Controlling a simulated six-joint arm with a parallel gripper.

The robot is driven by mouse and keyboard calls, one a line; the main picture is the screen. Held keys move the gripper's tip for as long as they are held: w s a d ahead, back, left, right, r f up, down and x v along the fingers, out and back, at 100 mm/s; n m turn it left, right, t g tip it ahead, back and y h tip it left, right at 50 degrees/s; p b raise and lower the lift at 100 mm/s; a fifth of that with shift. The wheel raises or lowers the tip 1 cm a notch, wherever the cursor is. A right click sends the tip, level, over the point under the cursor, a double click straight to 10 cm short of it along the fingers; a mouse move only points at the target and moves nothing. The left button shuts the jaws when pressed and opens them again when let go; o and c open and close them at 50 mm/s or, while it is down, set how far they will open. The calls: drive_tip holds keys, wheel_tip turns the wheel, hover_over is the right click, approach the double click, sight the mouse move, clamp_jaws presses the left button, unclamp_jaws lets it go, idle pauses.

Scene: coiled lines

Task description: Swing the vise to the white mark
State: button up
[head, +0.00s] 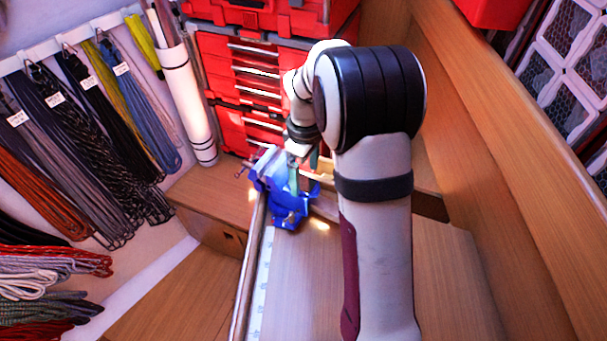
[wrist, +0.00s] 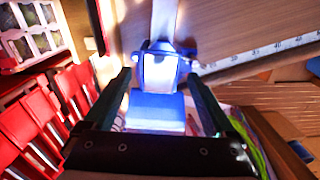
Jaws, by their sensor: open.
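The blue vise (head: 287,208) stands on the wooden bench at the far end of my arm, partly hidden by my gripper. In the wrist view the vise (wrist: 157,104) lies between my two dark fingers, with a bright glare on its top. My gripper (head: 302,172) is open at the vise. In the wrist view my gripper (wrist: 160,79) has one finger on each side of it, apart from each other; I cannot tell whether they touch it. A pale strip (wrist: 166,18) runs out from the vise in the wrist view; I cannot tell whether it is the white mark.
A white ruler strip (head: 263,275) runs along the bench's left edge. Red drawers (head: 250,75) stand behind the vise. Coiled lines (head: 100,140) hang at the left beside a white roll (head: 188,105). A raised wooden board (head: 500,130) borders the right. The near bench top (head: 310,285) is clear.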

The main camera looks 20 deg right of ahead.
drive_tip(key=shift+f, duration=0.9)
clamp_jaws()
